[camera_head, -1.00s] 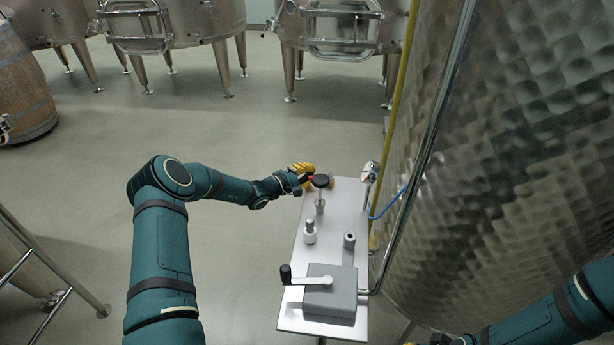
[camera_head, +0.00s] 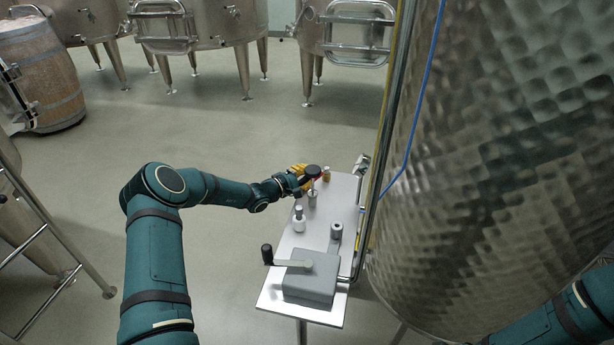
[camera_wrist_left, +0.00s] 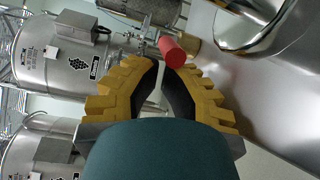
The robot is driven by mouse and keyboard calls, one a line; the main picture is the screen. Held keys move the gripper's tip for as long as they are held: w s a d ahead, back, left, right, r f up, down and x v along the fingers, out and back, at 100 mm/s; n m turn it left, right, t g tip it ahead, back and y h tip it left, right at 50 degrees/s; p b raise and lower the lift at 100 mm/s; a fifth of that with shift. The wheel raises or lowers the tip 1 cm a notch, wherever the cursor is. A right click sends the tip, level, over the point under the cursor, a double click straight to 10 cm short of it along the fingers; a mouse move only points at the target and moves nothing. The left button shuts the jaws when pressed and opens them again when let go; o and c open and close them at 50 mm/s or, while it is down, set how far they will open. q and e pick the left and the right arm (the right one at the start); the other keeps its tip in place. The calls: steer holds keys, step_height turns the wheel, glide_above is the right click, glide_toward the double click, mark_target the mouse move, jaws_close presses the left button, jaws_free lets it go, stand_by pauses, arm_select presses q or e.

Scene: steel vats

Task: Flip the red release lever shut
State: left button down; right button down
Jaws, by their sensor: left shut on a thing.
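The red release lever (camera_wrist_left: 172,50) shows in the left wrist view as a short red cylinder at the fingertips, beside a brass-coloured piece (camera_wrist_left: 190,42). My left gripper (camera_wrist_left: 167,72), with yellow stepped fingers and dark inner pads, is shut on the lever's near end. In the head view my left gripper (camera_head: 300,174) is at the far left edge of the steel bench (camera_head: 318,232). My right gripper is out of view; only my right arm shows at lower right.
On the bench are a white-and-grey fitting (camera_head: 299,222), a small grey cylinder (camera_head: 336,230) and a grey box with a crank (camera_head: 312,280). A large steel vat (camera_head: 480,170) stands close on the right. Open floor lies left of the bench.

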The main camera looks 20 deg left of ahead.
arm_select(q)
steer(key=shift+s+d, duration=0.4)
steer(key=shift+d, duration=0.2)
steer(key=shift+s+d, duration=0.25)
steer(key=shift+d, duration=0.45)
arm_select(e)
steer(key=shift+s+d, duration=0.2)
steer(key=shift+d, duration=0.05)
arm_select(q)
steer(key=shift+d, duration=0.15)
